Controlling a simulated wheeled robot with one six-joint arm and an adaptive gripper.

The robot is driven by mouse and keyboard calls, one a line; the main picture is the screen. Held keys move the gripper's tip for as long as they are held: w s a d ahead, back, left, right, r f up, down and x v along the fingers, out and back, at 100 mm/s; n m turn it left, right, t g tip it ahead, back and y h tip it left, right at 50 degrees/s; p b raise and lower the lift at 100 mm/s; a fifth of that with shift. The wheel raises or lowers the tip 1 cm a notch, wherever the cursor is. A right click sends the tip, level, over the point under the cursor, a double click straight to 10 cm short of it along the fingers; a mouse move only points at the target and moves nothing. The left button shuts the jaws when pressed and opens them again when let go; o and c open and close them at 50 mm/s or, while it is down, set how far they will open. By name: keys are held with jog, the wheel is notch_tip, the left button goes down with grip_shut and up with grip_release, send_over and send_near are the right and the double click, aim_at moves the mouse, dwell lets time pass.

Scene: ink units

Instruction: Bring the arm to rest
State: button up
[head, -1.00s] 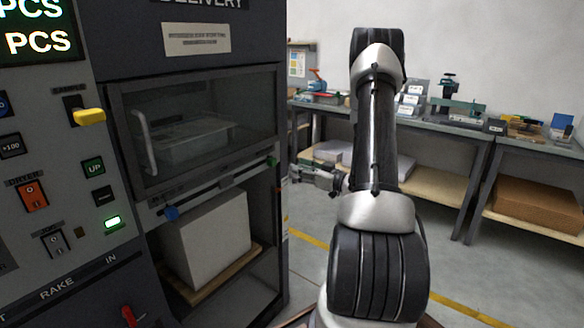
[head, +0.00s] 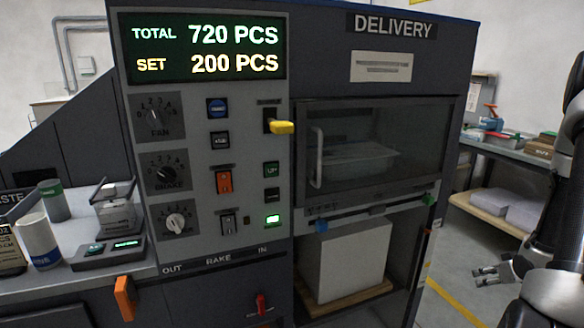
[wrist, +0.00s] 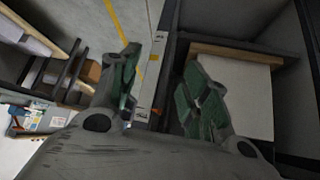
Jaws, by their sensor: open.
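My gripper (head: 487,276) shows at the right of the head view, to the right of the delivery cabinet and apart from it. Its fingers are spread and hold nothing. In the wrist view, the two green-padded fingers of my gripper (wrist: 160,95) stand wide apart, with floor and the cabinet's edge showing between and beyond them. Part of my dark arm runs along the right edge of the head view, cut off by the frame.
The delivery cabinet has a closed glass window (head: 375,150) and a white paper stack (head: 345,262) in the open bay below. A control panel (head: 215,150) reads TOTAL 720, SET 200. A workbench (head: 500,146) stands behind at right. Floor with a yellow line (head: 452,300) is clear.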

jog(key=s+a+r+m+g+h, duration=0.25)
jog(key=s+r+g, duration=0.45)
jog(key=s+r, duration=0.55)
jog(key=s+a+r+t+y, duration=0.1)
jog(key=s+a+r, duration=0.3)
jog(key=a+r, duration=0.6)
jog(key=s+a+r+n+t+y, duration=0.1)
jog(key=s+a+r, duration=0.4)
jog(key=a+r, duration=0.6)
jog(key=shift+t, duration=0.6)
jog(key=shift+n, duration=0.25)
